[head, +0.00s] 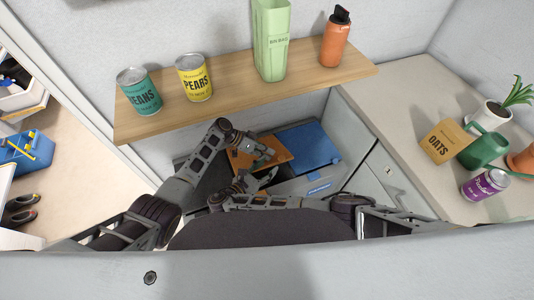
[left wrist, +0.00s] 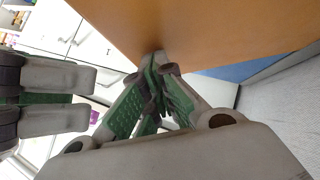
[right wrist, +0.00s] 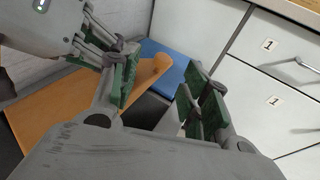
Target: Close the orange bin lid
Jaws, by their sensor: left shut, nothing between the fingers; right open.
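The orange bin lid (head: 272,148) shows in the middle of the head view, beside a blue lid (head: 313,145). It stands open at a tilt. My left gripper (head: 266,155) is shut and empty at the lid. In the left wrist view its fingertips (left wrist: 158,62) are close against the broad orange face (left wrist: 210,30); contact is unclear. My right gripper (head: 268,178) is open and empty, just in front of the lid. In the right wrist view the orange lid (right wrist: 55,110) passes behind its fingers (right wrist: 165,85). My arms hide part of the bin.
A wooden shelf (head: 225,92) with cans, a green bin-bag box and an orange bottle hangs above. Grey drawers (head: 378,172) stand to the right, under a counter (head: 395,95) holding a plant, an oats box and a watering can. My two grippers are close together.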

